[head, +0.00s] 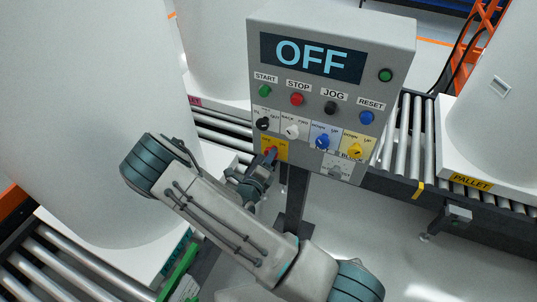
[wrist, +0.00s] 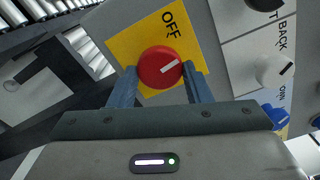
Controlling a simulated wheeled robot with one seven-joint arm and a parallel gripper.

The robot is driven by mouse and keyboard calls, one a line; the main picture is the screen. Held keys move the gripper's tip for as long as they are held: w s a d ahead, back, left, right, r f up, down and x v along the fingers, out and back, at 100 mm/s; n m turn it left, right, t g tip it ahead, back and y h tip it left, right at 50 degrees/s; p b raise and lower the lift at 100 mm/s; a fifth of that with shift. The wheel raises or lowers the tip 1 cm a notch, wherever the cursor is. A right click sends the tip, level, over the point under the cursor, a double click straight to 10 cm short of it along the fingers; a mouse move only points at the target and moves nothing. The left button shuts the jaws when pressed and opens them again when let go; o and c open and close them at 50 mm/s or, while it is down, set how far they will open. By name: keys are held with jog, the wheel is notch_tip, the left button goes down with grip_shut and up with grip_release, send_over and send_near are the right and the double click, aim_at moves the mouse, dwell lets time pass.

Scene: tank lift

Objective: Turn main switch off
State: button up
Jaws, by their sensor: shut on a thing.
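The main switch is a red round knob on a yellow plate, seen in the wrist view (wrist: 160,67). Its white mark points right and slightly up, while the printed OFF label lies above it. In the head view the red knob (head: 269,151) is mostly hidden behind my gripper, at the lower left of the control box (head: 340,28). My gripper (wrist: 160,71) is shut on the red knob, one finger on each side. It also shows in the head view (head: 271,158). The box's display (head: 312,58) reads OFF.
Black (head: 263,123), white (head: 292,131), blue (head: 323,140) and yellow (head: 355,149) selector knobs sit close above and right of the switch. Push buttons run above them. Roller conveyors (head: 400,130) and large white tanks (head: 80,120) flank the box's post.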

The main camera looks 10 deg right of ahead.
jog(key=shift+n+p, duration=1.65)
jog(key=shift+n, duration=1.85)
jog(key=o, duration=1)
jog(key=b+v, duration=0.3)
jog(key=v, duration=1.1)
jog(key=shift+r, duration=0.1)
